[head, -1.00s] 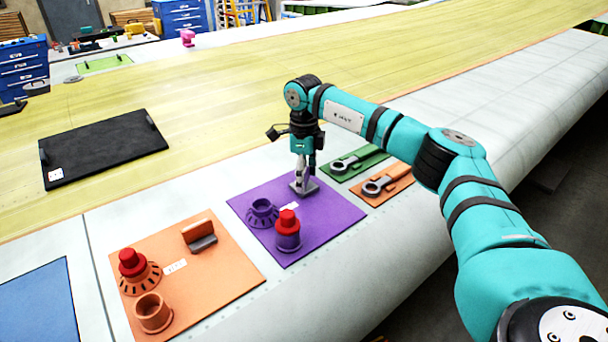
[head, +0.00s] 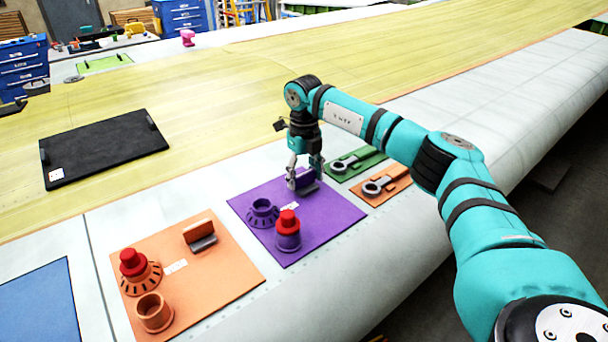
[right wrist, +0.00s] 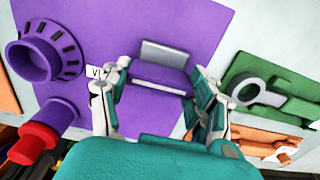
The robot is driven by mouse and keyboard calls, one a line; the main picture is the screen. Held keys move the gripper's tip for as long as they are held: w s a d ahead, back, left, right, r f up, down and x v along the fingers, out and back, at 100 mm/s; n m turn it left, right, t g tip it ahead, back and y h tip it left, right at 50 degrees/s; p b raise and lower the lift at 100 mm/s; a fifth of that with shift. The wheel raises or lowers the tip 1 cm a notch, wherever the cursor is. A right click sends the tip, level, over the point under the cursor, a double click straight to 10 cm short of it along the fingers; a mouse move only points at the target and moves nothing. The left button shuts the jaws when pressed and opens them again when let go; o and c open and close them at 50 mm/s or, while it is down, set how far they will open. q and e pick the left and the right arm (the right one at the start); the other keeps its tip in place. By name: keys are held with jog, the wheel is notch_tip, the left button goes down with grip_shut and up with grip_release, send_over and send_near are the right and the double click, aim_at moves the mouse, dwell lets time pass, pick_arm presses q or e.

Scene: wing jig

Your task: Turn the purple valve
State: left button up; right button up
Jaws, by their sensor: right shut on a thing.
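The purple valve (head: 306,179) is a flat purple handle on a grey base at the far end of the purple panel (head: 335,207). My right gripper (head: 305,183) points down over it, with one finger at each end of the handle. In the right wrist view the valve handle (right wrist: 157,77) lies between the fingers of my right gripper (right wrist: 160,90), which is shut on it. The grey base shows beyond the purple handle there. The fingers hide the handle's ends. My left gripper is not in view.
On the purple panel stand a purple slotted ring (head: 262,212) and a red-capped purple post (head: 288,230). Green (head: 357,161) and orange (head: 388,184) panels with grey-ringed handles lie right of it. An orange panel (head: 220,265) lies left.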

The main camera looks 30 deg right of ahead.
aim_at(304, 173)
jog(key=shift+w+r, duration=0.1)
jog(key=shift+r, duration=0.1)
dwell(0.3)
jog(key=o, duration=0.9)
jog(key=shift+o, duration=1.4)
jog(key=shift+f, duration=0.1)
notch_tip(304, 173, up, 12)
